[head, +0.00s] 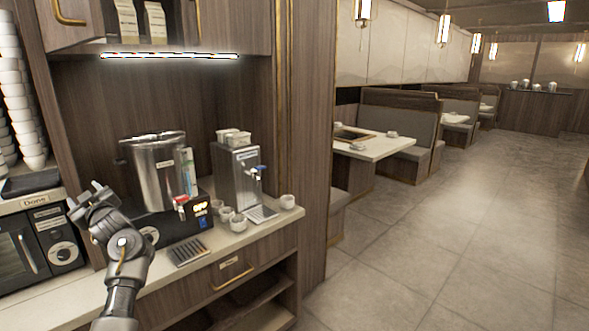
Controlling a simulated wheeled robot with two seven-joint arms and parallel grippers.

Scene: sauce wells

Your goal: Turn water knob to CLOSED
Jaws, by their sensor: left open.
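A steel dispenser (226,182) stands on the counter right of the big steel pot, with a tap and a small blue knob (260,168) on its front right side. The knob is small here, and its exact setting cannot be read. My left gripper (84,196) is open and empty at the left, in front of the counter appliances and well left of the dispenser and knob. My right gripper is not in view.
White cups (238,222) and a dark grate (188,251) are on the counter (262,238). A black oven (18,258) is at left. Open floor lies right.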

